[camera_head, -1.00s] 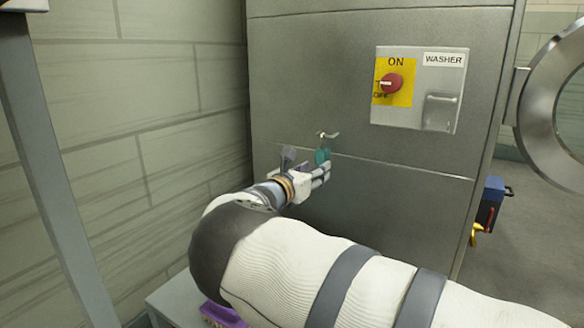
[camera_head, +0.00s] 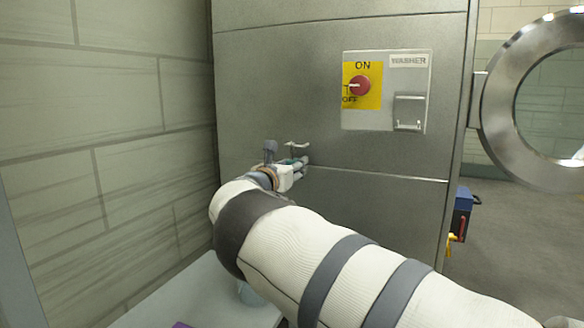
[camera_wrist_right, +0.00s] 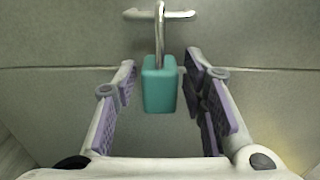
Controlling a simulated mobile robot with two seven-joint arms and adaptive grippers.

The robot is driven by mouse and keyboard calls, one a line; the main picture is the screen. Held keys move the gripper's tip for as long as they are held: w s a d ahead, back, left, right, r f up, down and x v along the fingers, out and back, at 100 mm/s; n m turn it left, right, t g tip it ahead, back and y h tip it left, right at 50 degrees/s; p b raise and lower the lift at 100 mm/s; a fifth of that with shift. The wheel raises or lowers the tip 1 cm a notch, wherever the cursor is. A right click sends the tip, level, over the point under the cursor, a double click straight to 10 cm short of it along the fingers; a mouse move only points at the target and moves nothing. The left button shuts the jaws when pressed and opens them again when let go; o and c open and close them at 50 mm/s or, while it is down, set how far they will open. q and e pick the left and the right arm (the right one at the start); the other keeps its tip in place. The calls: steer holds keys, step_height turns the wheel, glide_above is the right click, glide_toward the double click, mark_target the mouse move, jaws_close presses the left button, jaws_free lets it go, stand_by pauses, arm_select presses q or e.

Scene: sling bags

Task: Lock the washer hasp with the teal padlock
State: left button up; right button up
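The teal padlock (camera_wrist_right: 160,84) hangs upright by its shackle from a metal hook (camera_wrist_right: 160,14) on the machine's grey side. In the head view the hook (camera_head: 298,145) shows just above my right gripper (camera_head: 302,167), which hides most of the padlock. In the wrist view my right gripper (camera_wrist_right: 158,92) is open, its purple pads on both sides of the padlock with gaps between. The washer panel (camera_head: 384,120) is up and to the right, with a red knob (camera_head: 360,86) and a metal hasp-like flap (camera_head: 409,111). My left gripper is out of view.
A tiled wall (camera_head: 100,130) stands close on the left. A pale low table (camera_head: 205,295) is below my right arm. A round metal door ring (camera_head: 500,100) projects at the right. A blue box (camera_head: 462,212) hangs past the machine's edge. The panel's front is clear.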

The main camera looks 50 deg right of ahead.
jaws_close()
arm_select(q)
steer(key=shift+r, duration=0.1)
arm_select(e)
steer(key=shift+r, duration=0.1)
steer(key=shift+r+p, duration=0.95)
steer(key=shift+r, duration=0.3)
arm_select(q)
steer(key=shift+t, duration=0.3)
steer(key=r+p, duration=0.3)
steer(key=p, duration=0.1)
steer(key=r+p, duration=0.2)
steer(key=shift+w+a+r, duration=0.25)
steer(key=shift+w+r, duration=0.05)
arm_select(e)
steer(key=v, duration=0.8)
